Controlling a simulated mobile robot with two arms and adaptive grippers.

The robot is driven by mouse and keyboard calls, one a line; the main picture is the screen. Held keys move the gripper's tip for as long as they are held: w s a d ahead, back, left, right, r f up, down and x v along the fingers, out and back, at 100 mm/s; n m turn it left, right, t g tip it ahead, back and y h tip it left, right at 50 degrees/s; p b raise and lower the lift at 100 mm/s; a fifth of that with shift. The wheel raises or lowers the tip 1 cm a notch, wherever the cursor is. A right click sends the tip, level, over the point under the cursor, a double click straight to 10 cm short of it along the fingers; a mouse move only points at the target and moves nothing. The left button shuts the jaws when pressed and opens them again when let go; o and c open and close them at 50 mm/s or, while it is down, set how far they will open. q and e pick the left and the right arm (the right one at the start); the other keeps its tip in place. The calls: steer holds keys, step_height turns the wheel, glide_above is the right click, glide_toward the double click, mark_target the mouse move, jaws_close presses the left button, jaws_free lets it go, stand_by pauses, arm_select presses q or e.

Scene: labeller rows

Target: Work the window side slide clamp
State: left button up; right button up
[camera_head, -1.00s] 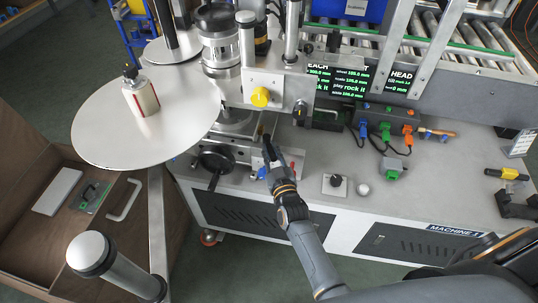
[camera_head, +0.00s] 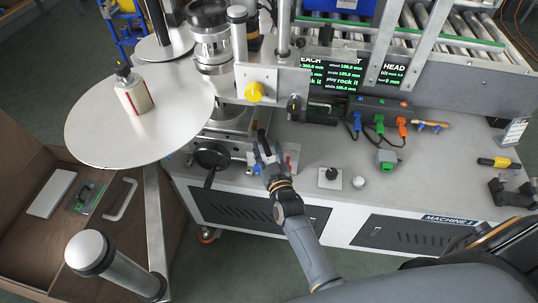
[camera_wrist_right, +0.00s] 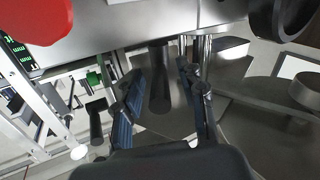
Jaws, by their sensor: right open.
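My right gripper (camera_head: 265,148) is open at the slide unit under the labeller head, in front of the yellow knob (camera_head: 254,91). In the right wrist view its two blue-grey fingers (camera_wrist_right: 160,76) stand on either side of a dark, rounded handle (camera_wrist_right: 160,92), with a gap visible on both sides. Which clamp this handle belongs to I cannot tell for sure. In the head view the fingers hide much of that spot. A black handwheel (camera_head: 211,155) sits just left of the gripper. A small red part (camera_head: 289,163) shows right of the fingers. My left gripper is not in view.
A large round plate (camera_head: 95,135) with a white bottle (camera_head: 133,97) stands at the left. A black knob on a plate (camera_head: 331,175), a white button (camera_head: 358,182) and a grey control box (camera_head: 385,122) with coloured plugs are to the right. The bench front edge is clear between.

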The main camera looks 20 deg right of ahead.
steer(key=s+a, duration=0.1)
steer(key=s, duration=1)
steer(key=shift+s, duration=0.35)
